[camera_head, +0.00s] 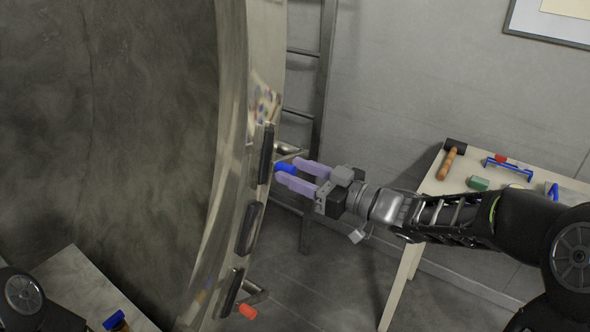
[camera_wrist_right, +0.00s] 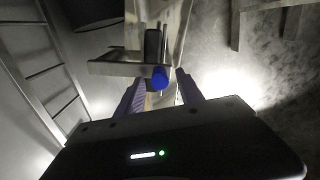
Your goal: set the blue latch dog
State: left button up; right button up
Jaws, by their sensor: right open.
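The blue latch dog (camera_head: 284,168) is on the edge of the large round chamber door rim, at mid height. Its blue end also shows in the right wrist view (camera_wrist_right: 160,77), with a metal lever bar (camera_wrist_right: 117,68) behind it. My right gripper (camera_head: 298,174) has purple fingers, spread open, with the blue end between or just ahead of their tips; contact cannot be told. In the wrist view the fingers lie on either side of the blue end. My left gripper is not in view.
A red-ended latch dog (camera_head: 248,311) sits lower on the rim (camera_head: 232,150). A ladder (camera_head: 318,100) stands behind against the wall. Floor between rim and table is open.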

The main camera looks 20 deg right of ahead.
jog(key=shift+w+a, duration=0.2)
grip_shut()
dwell(0.4)
dwell(1.0)
